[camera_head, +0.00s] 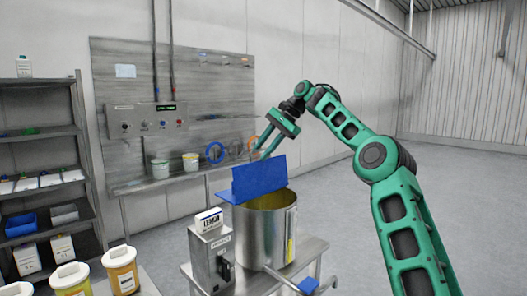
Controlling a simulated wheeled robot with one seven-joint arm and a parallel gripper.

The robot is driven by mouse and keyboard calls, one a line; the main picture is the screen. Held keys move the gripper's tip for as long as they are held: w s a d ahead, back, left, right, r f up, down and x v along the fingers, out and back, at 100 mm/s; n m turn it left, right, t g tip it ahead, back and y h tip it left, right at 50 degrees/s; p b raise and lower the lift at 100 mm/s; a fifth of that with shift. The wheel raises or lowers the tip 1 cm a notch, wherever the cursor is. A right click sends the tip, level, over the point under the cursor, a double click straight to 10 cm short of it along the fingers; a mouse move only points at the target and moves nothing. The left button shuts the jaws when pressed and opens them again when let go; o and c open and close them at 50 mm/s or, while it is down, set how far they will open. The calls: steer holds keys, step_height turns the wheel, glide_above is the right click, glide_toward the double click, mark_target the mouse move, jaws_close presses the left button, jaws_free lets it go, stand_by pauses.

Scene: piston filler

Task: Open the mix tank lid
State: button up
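The mix tank (262,235) is a steel cylinder on a metal stand, with its yellowish inside partly in sight. A blue lid panel (259,178) stands nearly upright over the tank's top. A flat blue part (228,196) juts out to the left at the rim. My gripper (263,146) is above the upright panel, pointing down and left. Its two green fingers look spread, with a gap between them and nothing seen in it. Whether a fingertip touches the panel cannot be told.
A control box (211,257) with a white label stands left of the tank. A blue-ended handle (308,286) is at the front right. Yellow tubs (121,270) stand at the lower left, near a shelf rack (40,180). Open floor lies to the right.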

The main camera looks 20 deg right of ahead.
steer(key=shift+w+a+f, duration=0.35)
steer(key=shift+w+a, duration=0.05)
steer(key=shift+a, duration=0.05)
steer(key=shift+d, duration=0.1)
steer(key=shift+w+d+r, duration=0.1)
steer(key=shift+d+r, duration=0.2)
steer(key=shift+r, duration=0.1)
steer(key=shift+w+v, duration=0.25)
steer(key=shift+v, duration=0.8)
steer(key=s+d+r, duration=0.1)
steer(key=s+d, duration=0.2)
steer(key=d, duration=0.3)
steer(key=s+d+r, duration=0.1)
steer(key=s+d, duration=0.1)
steer(key=d, duration=0.4)
steer(key=shift+s+d, duration=0.25)
steer(key=shift+s, duration=0.15)
